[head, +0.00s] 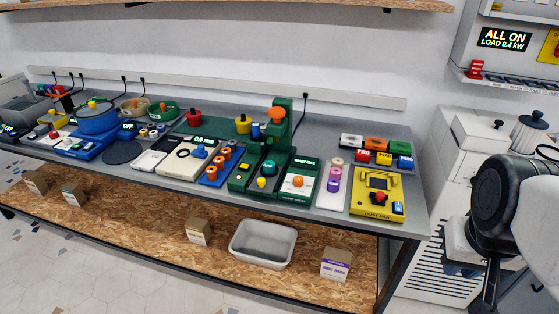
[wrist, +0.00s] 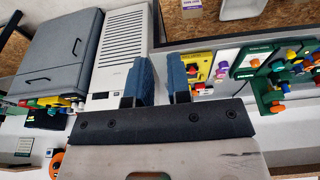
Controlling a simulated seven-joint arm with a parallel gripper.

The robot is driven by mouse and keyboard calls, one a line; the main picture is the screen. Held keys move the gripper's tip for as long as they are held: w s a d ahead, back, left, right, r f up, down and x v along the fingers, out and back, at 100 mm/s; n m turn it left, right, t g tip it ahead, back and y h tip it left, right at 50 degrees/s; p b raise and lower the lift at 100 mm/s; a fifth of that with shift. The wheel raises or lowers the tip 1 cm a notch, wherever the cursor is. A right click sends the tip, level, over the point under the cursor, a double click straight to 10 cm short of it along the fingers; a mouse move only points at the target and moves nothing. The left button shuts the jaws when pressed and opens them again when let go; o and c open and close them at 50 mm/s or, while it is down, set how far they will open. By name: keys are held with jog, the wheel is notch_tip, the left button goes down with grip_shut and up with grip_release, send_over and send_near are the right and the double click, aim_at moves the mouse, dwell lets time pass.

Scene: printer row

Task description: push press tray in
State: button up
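The green press (head: 284,122) stands on the bench right of its middle, with an orange knob on top. A low green part with a yellow knob (head: 262,183) extends from it toward the bench's front edge. I cannot tell clearly which part is the tray or how far out it sits. In the wrist view, green machine parts (wrist: 270,96) show at the right, partly cut off. My gripper (wrist: 157,82) is open and empty, its two dark blue fingers apart, away from the press. The gripper is out of the head view, where only part of my arm shows at the right edge.
A yellow device (head: 377,194) and several coloured blocks (head: 377,148) sit right of the press. A blue rack with orange spools (head: 219,164) stands left of it. A white cabinet (head: 462,150) is beyond the bench's right end. A grey bin (head: 262,243) sits on the lower shelf.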

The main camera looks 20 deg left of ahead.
jog(key=shift+w+a+r, duration=0.1)
jog(key=shift+w+a, duration=0.05)
jog(key=shift+w, duration=0.15)
jog(key=shift+c, duration=1.1)
jog(key=w+a+n, duration=0.2)
jog(key=w, duration=0.1)
jog(key=w+a+n, duration=0.3)
jog(key=w, duration=0.1)
jog(key=w+a+r+n, duration=0.1)
jog(key=w+a+n, duration=0.1)
jog(key=w+n, duration=0.1)
jog(key=shift+w+a+h, duration=0.15)
jog(key=shift+w+h, duration=0.15)
jog(key=shift+w, duration=0.05)
grip_shut()
jog(key=w+a+f+n, duration=0.2)
jog(key=w+a+n, duration=0.65)
jog(key=a, duration=0.45)
jog(key=w+a+f+n, duration=0.2)
jog(key=a+f+n, duration=0.1)
jog(key=a, duration=0.7)
jog(key=w+a+f+n, duration=0.1)
jog(key=a+f+n, duration=0.2)
jog(key=a+n, duration=0.3)
jog(key=w+a+f+n+t+h, duration=0.1)
jog(key=a+f+n, duration=0.3)
jog(key=a, duration=0.9)
jog(key=shift+w+a+n, duration=0.4)
jog(key=shift+w+n, duration=0.15)
jog(key=shift+w, duration=0.3)
